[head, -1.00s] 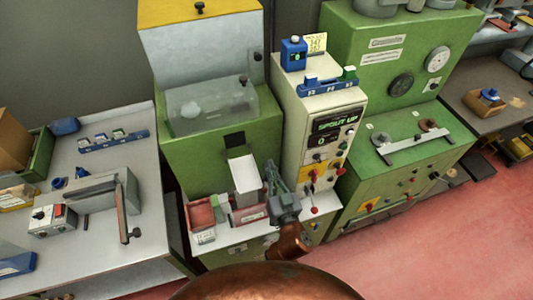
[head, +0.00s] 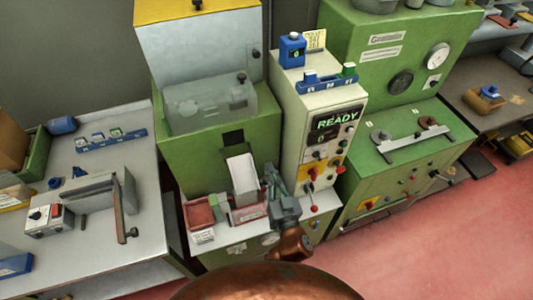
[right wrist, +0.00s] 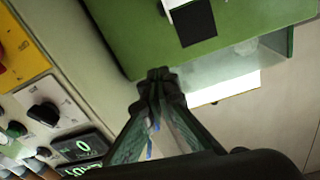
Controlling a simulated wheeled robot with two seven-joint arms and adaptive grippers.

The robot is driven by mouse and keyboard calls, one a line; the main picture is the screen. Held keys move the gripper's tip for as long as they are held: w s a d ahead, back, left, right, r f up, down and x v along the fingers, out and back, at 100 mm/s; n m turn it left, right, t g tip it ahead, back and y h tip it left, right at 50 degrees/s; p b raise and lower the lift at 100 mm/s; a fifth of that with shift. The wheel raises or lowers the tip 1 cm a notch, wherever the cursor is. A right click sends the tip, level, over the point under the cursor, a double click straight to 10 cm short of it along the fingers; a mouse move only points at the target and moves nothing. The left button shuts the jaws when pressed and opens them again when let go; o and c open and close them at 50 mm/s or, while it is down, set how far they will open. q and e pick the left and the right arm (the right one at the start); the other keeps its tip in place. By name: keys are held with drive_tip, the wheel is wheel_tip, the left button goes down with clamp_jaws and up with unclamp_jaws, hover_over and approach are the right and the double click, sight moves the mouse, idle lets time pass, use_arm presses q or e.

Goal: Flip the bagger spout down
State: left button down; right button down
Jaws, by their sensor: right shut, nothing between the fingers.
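The bagger spout (head: 243,175) is a white chute on the front of the green bagger (head: 195,155), below a dark square plate (head: 233,138). In the head view it slopes down and forward, with its lower end over a pinkish-red tray (head: 247,212). A white edge of it (right wrist: 176,3) shows at the top of the right wrist view. My right gripper (head: 269,168) is just right of the spout, shut and empty, apart from it as far as I can tell. Its closed fingertips (right wrist: 158,75) show in the right wrist view. My left gripper is not in view.
The control panel's display (head: 337,120) reads "READY", with knobs and a red lever (head: 314,209) below. A red bin (head: 200,214) stands left of the spout. A clear hopper (head: 212,103) sits above. A green machine (head: 400,165) stands at right; the red floor is open.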

drive_tip(key=v, duration=0.7)
drive_tip(key=shift+s, duration=0.15)
idle(0.3)
